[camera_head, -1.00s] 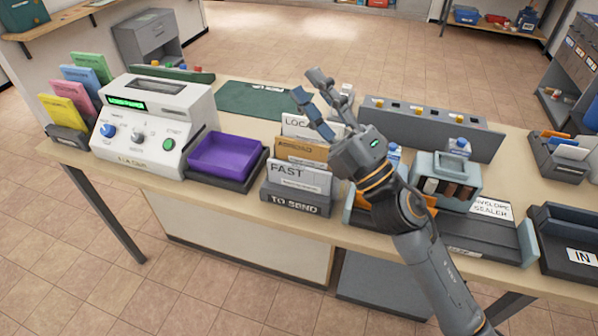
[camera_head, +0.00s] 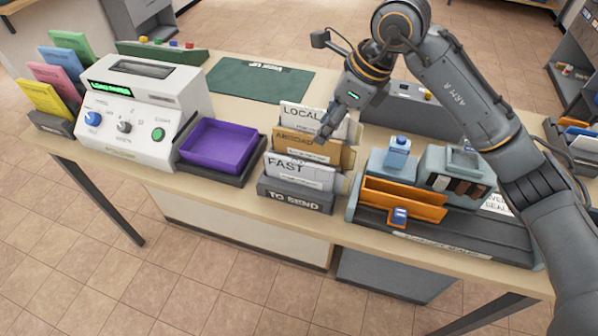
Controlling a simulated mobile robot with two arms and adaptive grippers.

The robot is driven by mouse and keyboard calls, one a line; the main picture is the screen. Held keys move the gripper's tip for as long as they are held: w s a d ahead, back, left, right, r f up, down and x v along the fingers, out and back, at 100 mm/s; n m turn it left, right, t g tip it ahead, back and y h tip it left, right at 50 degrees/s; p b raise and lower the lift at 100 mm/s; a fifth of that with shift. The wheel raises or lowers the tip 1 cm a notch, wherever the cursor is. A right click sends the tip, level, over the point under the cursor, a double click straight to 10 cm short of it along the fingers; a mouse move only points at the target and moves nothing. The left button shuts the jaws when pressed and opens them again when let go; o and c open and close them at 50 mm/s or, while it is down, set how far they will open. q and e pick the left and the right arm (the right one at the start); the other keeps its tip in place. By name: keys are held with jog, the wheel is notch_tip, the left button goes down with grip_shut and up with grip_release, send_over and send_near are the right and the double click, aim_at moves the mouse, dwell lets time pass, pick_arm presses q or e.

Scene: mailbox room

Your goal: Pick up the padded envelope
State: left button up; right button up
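I cannot tell for sure which item is the padded envelope. A tan, envelope-like piece (camera_head: 306,145) marked ABROAD stands upright in the dark grey TO SEND rack (camera_head: 295,195), between white pieces marked LOCAL (camera_head: 298,114) and FAST (camera_head: 286,167). My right gripper (camera_head: 328,128) points down over the right side of the rack, close to the LOCAL and ABROAD pieces. Its fingers partly overlap them in the picture, so contact and finger gap cannot be told. My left gripper is not in view.
A purple tray (camera_head: 218,147) and a white machine (camera_head: 143,110) stand left of the rack. An orange-fronted sealer (camera_head: 400,203) with a blue bottle (camera_head: 397,155) stands to the right. A green mat (camera_head: 258,88) lies clear behind.

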jog(key=p, duration=0.1)
send_over(301, 162)
jog(key=d, duration=0.2)
jog(key=f, duration=0.6)
jog(key=shift+s+d, duration=0.2)
jog(key=shift+s, duration=0.15)
jog(key=shift+a+f+p, duration=0.15)
jog(key=shift+f+p, duration=0.05)
jog(key=shift+p, duration=0.1)
jog(key=p+x, duration=0.2)
jog(key=x, duration=0.2)
jog(key=shift+a+f, duration=0.15)
jog(key=shift+f, duration=0.2)
jog(key=shift+f+b, duration=0.3)
jog(key=shift+b, duration=0.25)
grip_shut()
